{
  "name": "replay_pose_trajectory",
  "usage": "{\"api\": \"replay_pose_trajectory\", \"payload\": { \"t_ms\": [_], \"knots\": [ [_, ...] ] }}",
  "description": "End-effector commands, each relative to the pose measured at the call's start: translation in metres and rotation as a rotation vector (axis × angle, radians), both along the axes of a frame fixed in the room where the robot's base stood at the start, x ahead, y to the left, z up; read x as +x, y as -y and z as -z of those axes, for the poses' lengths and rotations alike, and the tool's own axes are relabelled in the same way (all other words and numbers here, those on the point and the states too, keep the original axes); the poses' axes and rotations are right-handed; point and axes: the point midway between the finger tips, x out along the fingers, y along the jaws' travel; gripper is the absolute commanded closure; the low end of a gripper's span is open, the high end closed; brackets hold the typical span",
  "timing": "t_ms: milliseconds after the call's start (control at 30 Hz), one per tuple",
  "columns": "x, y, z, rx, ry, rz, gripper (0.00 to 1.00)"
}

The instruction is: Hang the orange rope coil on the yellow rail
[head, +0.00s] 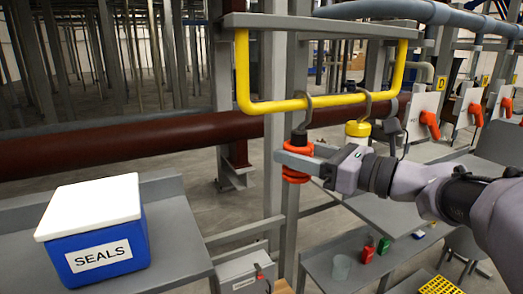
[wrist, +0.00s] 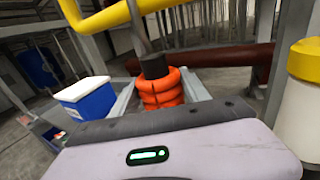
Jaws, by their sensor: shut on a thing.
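The orange rope coil (head: 297,175) has a black top and a grey hook (head: 304,108) rising from it. I cannot tell whether the hook bears on the rail. My gripper (head: 290,160) is shut on the coil from the right, just below the rail. In the wrist view the coil (wrist: 160,92) stands upright between the two grey fingers, and the hook's shank runs up to the yellow rail (wrist: 112,16).
A white container with a yellow cap (head: 357,130) is below a second hook on the rail, close right of my gripper. A blue SEALS box (head: 97,245) with a white lid stands on a grey bench at left. A brown pipe (head: 120,147) runs behind.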

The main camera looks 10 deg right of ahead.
Motion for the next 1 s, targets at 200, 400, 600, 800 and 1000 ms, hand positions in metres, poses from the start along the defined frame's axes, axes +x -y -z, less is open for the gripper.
{"api": "replay_pose_trajectory", "payload": {
  "t_ms": [200,400,600,800,1000],
  "knots": [
    [0.0,0.0,0.001,0.001,0.001,0.0,1.0],
    [0.0,0.0,0.001,0.001,0.001,0.0,0.29],
    [0.0,0.0,0.001,0.001,0.001,0.0,0.21],
    [-0.004,0.004,0.002,0.001,0.0,0.001,0.21],
    [-0.037,0.038,0.005,-0.001,0.001,0.007,0.21]
  ]
}}
